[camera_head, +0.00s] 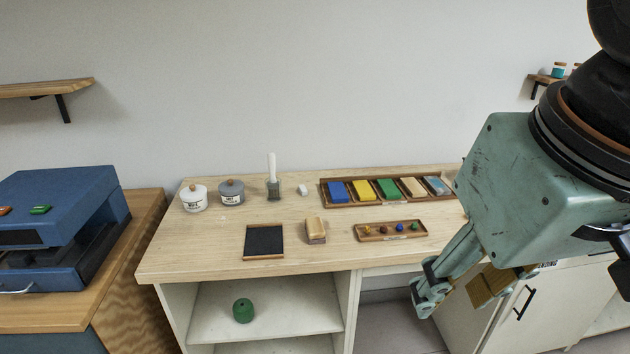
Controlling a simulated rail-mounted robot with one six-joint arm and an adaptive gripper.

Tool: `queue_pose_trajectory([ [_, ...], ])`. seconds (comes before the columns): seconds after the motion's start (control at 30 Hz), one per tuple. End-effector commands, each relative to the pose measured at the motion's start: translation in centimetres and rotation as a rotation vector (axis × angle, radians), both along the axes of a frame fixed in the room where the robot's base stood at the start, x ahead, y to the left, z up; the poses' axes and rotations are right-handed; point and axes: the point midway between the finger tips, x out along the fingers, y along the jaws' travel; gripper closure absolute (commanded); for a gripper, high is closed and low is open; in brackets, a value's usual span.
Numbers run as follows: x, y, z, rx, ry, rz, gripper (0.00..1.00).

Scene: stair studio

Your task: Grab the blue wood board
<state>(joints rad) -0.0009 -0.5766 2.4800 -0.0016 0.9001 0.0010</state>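The blue wood board (340,191) lies in the leftmost place of a long brown wooden tray (392,202) at the back right of the table. Beside it in the tray are a yellow, a green, a tan and a grey-blue piece. My gripper (456,296) hangs at the lower right, in front of the table and below its top, well apart from the board. Its fingers look spread, with brown-yellow surfaces on the right one. I see nothing clearly held between them.
A smaller tray (391,231) with several coloured knobs sits in front of the long tray. A blue machine (60,222) stands at left.

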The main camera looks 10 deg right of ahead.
Motion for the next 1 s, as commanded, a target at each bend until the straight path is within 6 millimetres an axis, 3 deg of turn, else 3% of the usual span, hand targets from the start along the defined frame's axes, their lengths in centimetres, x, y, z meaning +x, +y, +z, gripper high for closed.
queue_pose_trajectory([
  [0.27, 3.9, 0.0, 3.0, 0.0, 0.021, -0.001, 0.64],
  [0.6, 10.4, 0.0, 6.6, 0.001, 0.05, -0.002, 0.64],
  [1.0, 18.5, 0.0, 9.6, 0.001, 0.084, -0.003, 0.64],
])
